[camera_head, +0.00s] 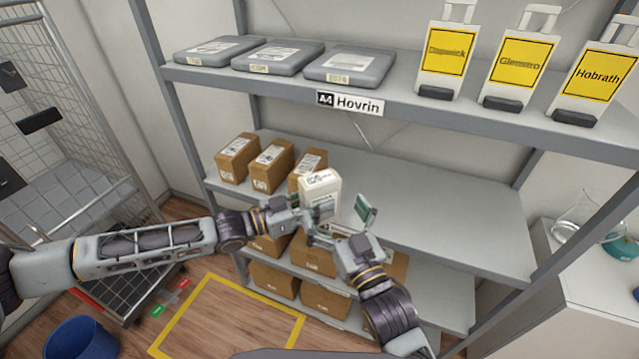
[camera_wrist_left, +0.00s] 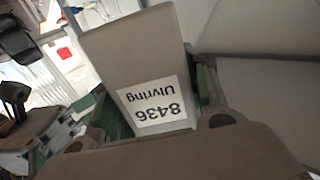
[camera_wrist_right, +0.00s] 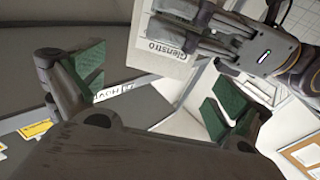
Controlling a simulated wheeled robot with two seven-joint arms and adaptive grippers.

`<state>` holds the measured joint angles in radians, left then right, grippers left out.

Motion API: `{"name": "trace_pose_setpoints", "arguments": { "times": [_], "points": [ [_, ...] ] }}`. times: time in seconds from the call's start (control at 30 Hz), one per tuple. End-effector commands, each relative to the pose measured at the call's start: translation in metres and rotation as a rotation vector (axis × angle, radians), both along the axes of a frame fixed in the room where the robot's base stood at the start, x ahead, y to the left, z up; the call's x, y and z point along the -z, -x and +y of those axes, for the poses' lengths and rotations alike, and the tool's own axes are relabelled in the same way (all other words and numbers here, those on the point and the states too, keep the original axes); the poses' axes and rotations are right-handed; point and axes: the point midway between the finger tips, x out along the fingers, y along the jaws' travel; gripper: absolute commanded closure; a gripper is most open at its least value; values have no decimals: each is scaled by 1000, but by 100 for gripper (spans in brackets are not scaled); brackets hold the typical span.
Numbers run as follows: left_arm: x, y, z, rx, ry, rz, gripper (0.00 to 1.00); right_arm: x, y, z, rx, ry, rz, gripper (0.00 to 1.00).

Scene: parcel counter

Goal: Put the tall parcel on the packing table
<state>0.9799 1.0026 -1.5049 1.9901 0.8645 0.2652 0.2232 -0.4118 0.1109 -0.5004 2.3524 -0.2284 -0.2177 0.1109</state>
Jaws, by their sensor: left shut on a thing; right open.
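A pale, box-shaped parcel (camera_head: 321,184) is held upright in front of the middle shelf. My left gripper (camera_head: 312,211) is shut on it. In the left wrist view the parcel (camera_wrist_left: 140,60) sits between the green pads, with a label reading 8436 Ulvring. In the right wrist view the parcel (camera_wrist_right: 155,55) shows a label reading Glenstro. My right gripper (camera_head: 340,220) is open and empty, just below and right of the parcel; its spread green pads show in the right wrist view (camera_wrist_right: 155,88). I cannot identify the packing table in these views.
A shelf rack (camera_head: 430,215) stands ahead; its middle board is bare on the right. Brown boxes (camera_head: 271,165) stand at left and below. Grey flat parcels (camera_head: 350,67) and yellow signs (camera_head: 519,60) are on top. A wire cage (camera_head: 60,120), blue bin (camera_head: 80,338) and white counter (camera_head: 590,310) flank it.

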Motion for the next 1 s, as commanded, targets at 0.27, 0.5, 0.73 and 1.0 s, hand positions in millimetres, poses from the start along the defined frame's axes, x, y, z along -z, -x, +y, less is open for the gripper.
{"name": "trace_pose_setpoints", "arguments": {
  "times": [0.27,0.5,0.73,1.0],
  "points": [
    [-1,0,0,0,1,-2,89,-4,-18,8,0,-1,-2,0],
    [-1,0,0,0,1,-2,89,-6,-34,16,0,-1,-2,0],
    [-1,0,0,0,1,-2,89,-9,-49,23,-1,-1,-2,0],
    [-1,0,0,0,1,-2,89,-12,-66,31,0,-2,-1,0]
  ]
}}
